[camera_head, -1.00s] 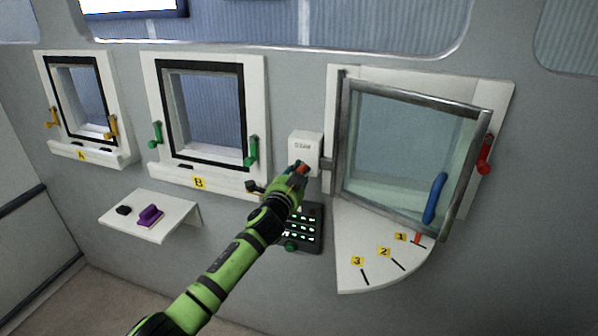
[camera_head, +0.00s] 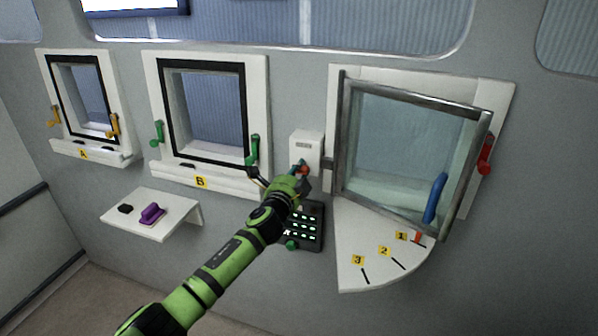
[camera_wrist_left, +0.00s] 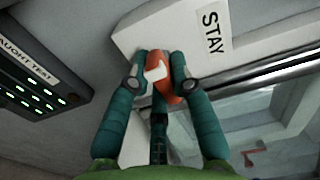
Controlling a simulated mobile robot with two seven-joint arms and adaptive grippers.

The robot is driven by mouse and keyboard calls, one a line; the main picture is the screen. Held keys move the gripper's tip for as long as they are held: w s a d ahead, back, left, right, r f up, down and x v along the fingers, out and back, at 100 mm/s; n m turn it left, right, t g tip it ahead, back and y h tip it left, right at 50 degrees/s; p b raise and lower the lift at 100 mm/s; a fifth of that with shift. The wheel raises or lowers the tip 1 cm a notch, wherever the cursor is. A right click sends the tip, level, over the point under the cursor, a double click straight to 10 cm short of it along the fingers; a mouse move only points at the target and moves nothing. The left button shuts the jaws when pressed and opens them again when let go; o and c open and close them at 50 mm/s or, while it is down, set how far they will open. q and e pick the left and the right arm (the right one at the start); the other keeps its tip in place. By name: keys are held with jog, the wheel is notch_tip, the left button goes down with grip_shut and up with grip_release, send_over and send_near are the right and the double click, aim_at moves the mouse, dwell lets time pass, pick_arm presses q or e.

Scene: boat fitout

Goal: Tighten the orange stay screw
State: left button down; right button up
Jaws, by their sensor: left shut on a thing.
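The orange stay screw (camera_wrist_left: 168,84) sits on the underside or front of the white box labelled STAY (camera_wrist_left: 165,28); the view does not settle which. In the left wrist view my left gripper (camera_wrist_left: 160,72) is shut on the screw, one finger on each side. A pale mark shows on the screw's face. In the head view the left gripper (camera_head: 300,176) is at the lower part of the STAY box (camera_head: 306,148), with a bit of orange showing at its tip. My right gripper is not in view.
The open hatch (camera_head: 412,155) with a blue handle (camera_head: 435,198) stands right of the box, above a white scale plate (camera_head: 350,250) marked 1, 2, 3. A lit panel (camera_head: 304,226) is below the gripper. A shelf (camera_head: 180,220) with a purple block (camera_head: 152,213) is at left.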

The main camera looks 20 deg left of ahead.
pick_arm(q)
jog(key=shift+r, duration=0.25)
jog(key=c, duration=1.1)
grip_release()
jog(key=shift+w+f, duration=0.1)
jog(key=shift+s+f, duration=0.15)
jog(key=shift+s, duration=0.3)
jog(key=s, duration=1.1)
jog(key=shift+a, duration=0.2)
